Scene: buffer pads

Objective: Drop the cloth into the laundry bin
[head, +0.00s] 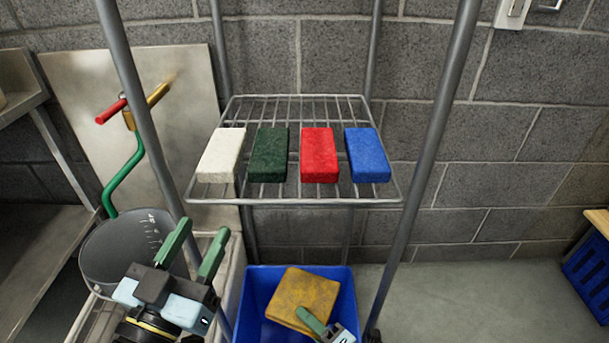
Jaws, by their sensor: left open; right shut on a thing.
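The cloth (304,292) is a yellow-brown square with worn edges. My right gripper (309,318) is shut on its near edge, and only part of that gripper shows at the bottom of the head view. The cloth lies over the opening of the blue laundry bin (249,292), inside the outline of its rim. I cannot tell whether it is above the rim or below it. My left gripper (203,228) is open and empty, with green fingers, to the left of the bin.
A wire shelf (292,199) above the bin holds a white pad (221,155), a green pad (268,155), a red pad (318,155) and a blue pad (367,155). Metal posts flank the bin. A grey bucket (105,255) stands at left.

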